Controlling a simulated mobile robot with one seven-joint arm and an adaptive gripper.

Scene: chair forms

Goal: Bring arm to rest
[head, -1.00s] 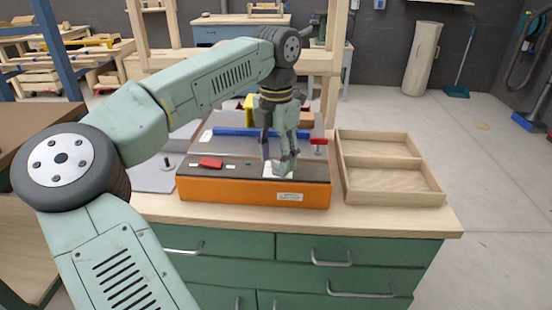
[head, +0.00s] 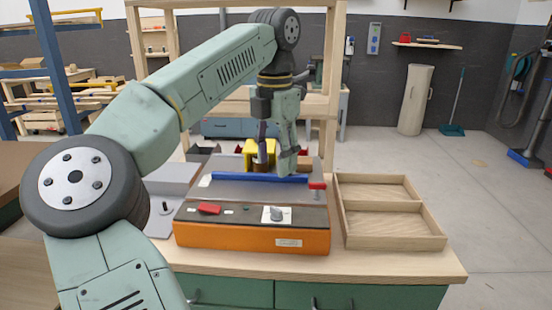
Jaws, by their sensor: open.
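My gripper (head: 275,164) hangs fingers-down above the orange machine (head: 250,240) on the workbench. It is open and nothing shows between its fingers. It is above the machine's blue bar (head: 250,177), apart from the front panel. On that dark front panel sit a red switch (head: 209,208) and a grey knob (head: 277,214) on a white plate. A red-topped clamp handle (head: 317,187) stands at the bar's right end. A yellow block (head: 257,148) is partly hidden behind my gripper.
An empty wooden tray with two compartments (head: 393,242) lies right of the machine. A grey plate with a black peg (head: 166,210) lies to its left. Wooden shelf posts (head: 331,100) rise behind the bench. The floor at the right is mostly clear.

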